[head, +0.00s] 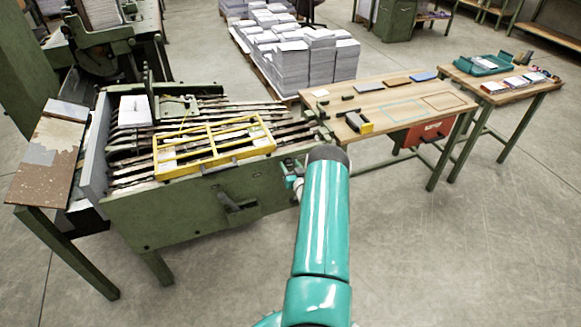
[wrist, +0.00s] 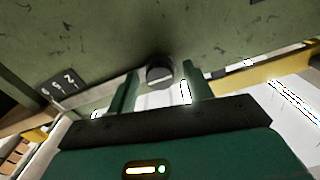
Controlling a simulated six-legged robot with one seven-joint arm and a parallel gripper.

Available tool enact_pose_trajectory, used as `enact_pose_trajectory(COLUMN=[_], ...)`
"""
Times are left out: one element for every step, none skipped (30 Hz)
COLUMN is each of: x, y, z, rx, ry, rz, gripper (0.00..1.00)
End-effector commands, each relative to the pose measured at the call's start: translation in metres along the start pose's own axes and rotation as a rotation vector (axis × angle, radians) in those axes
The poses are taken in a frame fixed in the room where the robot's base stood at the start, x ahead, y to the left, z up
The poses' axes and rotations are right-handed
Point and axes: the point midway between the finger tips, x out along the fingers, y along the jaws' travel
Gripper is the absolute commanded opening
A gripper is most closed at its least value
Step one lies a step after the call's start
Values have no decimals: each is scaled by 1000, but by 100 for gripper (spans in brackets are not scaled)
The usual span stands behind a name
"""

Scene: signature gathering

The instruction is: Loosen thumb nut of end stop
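A dark round knob (wrist: 160,74), which looks like the thumb nut, shows in the wrist view under a green metal panel, beside a pale metal strip (wrist: 112,93). My gripper (wrist: 158,85) is open, with its two green fingers apart and one on each side of the knob. The knob lies between or just beyond the fingertips; I cannot tell whether they touch it. In the head view my teal arm reaches to the right end of the green machine (head: 190,205). The gripper, the knob and the end stop are mostly hidden there.
A yellow frame (head: 213,147) lies over the machine's slatted bed. A wooden table (head: 395,100) with tools stands to the right of the machine. A dark number plate (wrist: 62,84) is left of the knob in the wrist view. The floor in front is clear.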

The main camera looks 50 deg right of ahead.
Motion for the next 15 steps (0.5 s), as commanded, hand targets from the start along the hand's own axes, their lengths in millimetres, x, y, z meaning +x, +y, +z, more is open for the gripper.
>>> enact_pose_trajectory(x=[0, 0, 0, 0, 0, 0, 0, 0, 0, 0, 0, 0, 0, 0, 0], y=[0, 0, 0, 0, 0, 0, 0, 0, 0, 0, 0, 0, 0, 0, 0], z=[0, 0, 0, 0, 0, 0, 0, 0, 0, 0, 0, 0, 0, 0, 0], rx=[0, 0, 0, -1, -1, -1, -1, -1, -1, -2, -4, -8, -12, -17, -25], ry=[0, 0, 0, 0, 0, 0, 0, 0, 0, 0, 0, 0, 0, 0, 0], rz=[0, 0, 0, 0, 0, 0, 0, 0, 0, 0, 0, 0, 0, 0, -1], gripper=[40, 34, 27, 21, 15, 7, 8, 8, 8, 8, 8, 8, 8, 8, 8])
